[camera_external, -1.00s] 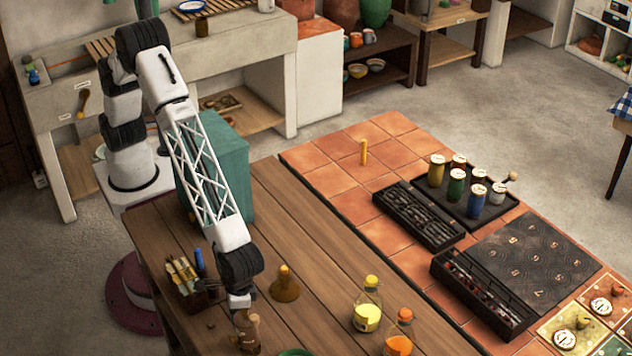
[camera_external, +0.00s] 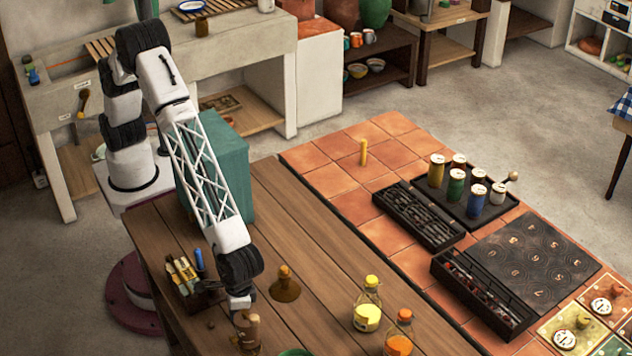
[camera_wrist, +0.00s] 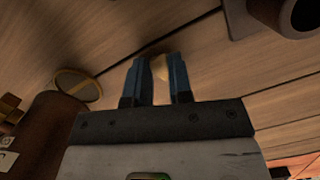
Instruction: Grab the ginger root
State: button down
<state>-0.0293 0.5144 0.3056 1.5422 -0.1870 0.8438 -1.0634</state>
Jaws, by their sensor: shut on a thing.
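The ginger root (camera_wrist: 160,67) shows in the wrist view as a small tan lump between the two blue fingers of my gripper (camera_wrist: 161,72). My gripper is shut on it, low over the wooden table. The fingers cover part of the root. In the external view, my gripper (camera_external: 240,312) is down near the table's front left, and a brown jar partly hides its tips. I cannot make out the ginger root in that view.
The brown jar (camera_external: 248,334) stands close by my gripper. Yellow (camera_external: 367,310) and orange (camera_external: 398,335) bottles stand farther right. The wooden table (camera_external: 310,240) is clear behind the flask.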

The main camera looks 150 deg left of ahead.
jog(key=shift+r, duration=0.1)
dwell(0.3)
notch_tip(320, 180, up, 10)
dwell(0.6)
